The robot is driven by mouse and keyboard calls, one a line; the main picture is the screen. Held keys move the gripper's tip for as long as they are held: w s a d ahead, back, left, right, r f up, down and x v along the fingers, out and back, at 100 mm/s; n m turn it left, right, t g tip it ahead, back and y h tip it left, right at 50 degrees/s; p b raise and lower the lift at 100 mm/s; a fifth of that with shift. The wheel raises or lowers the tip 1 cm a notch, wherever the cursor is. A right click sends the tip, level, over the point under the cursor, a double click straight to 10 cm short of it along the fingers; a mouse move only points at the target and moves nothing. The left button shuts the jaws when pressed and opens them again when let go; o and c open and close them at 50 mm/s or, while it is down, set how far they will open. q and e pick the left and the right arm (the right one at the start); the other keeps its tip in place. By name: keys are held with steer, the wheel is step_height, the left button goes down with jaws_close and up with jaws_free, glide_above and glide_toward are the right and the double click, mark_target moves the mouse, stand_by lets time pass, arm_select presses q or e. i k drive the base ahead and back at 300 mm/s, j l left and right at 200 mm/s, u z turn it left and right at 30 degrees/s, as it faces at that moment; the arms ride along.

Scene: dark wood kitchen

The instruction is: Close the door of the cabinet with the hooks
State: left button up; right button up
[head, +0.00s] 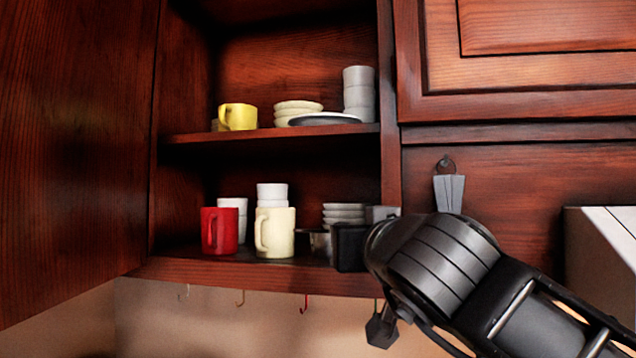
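The cabinet with the hooks (250,273) stands open in the upper left and middle of the head view. Several small hooks hang under its bottom edge. Its dark wood door (75,130) is swung wide open at the left, hinged on the cabinet's left side, and cut off by the picture's edge. No contact with the door shows. My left gripper is out of view.
Cups and dishes fill two shelves, including a yellow mug (238,117), a red mug (220,231), a cream mug (274,233) and stacked bowls (344,213). A closed cabinet door (530,60) is at upper right. A pale box-like unit (606,245) stands at the right edge.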

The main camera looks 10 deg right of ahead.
mark_target(77, 77)
steer(key=k, duration=1)
